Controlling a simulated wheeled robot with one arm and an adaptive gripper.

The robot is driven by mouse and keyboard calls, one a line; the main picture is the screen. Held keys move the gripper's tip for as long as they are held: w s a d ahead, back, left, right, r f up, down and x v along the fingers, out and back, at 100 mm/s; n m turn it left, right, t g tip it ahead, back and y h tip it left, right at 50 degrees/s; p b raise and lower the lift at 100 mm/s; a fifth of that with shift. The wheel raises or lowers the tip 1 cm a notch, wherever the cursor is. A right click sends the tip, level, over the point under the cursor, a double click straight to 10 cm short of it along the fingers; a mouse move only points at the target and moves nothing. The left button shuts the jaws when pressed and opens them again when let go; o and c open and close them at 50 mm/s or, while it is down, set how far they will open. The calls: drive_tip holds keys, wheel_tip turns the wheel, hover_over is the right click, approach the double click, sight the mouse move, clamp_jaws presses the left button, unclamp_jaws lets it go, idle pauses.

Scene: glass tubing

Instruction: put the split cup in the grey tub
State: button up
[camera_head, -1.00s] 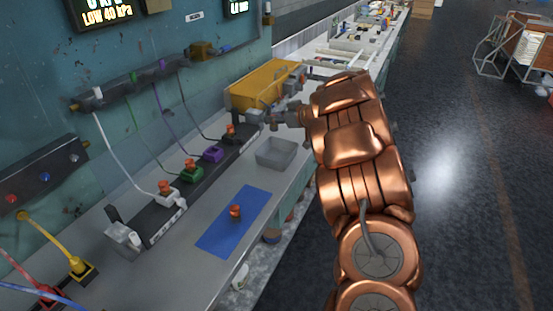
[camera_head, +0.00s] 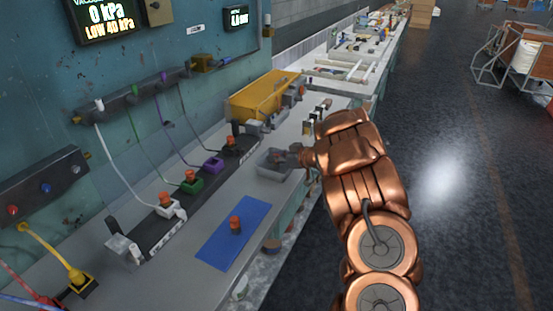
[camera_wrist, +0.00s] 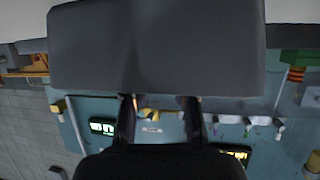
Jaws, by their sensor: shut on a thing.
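The grey tub (camera_head: 272,173) stands on the bench beyond the blue mat. My gripper (camera_head: 280,157) is low at the tub, over its far part. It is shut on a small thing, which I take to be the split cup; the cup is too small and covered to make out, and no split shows. In the wrist view, two dark fingers (camera_wrist: 159,108) stand apart below a large dark grey block, and the held thing is not clear between them. The purple fitting (camera_head: 212,165) carries no orange cup.
Orange cups sit on the white (camera_head: 166,199), green (camera_head: 191,176) and black (camera_head: 231,142) fittings. Another orange cup (camera_head: 235,224) stands on the blue mat (camera_head: 222,246). A yellow box (camera_head: 262,95) stands behind the tub. Hoses hang from the wall.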

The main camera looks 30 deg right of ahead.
drive_tip(key=shift+f, duration=0.4)
drive_tip(key=shift+f, duration=0.1)
drive_tip(key=o, duration=0.9)
drive_tip(key=shift+o, duration=0.2)
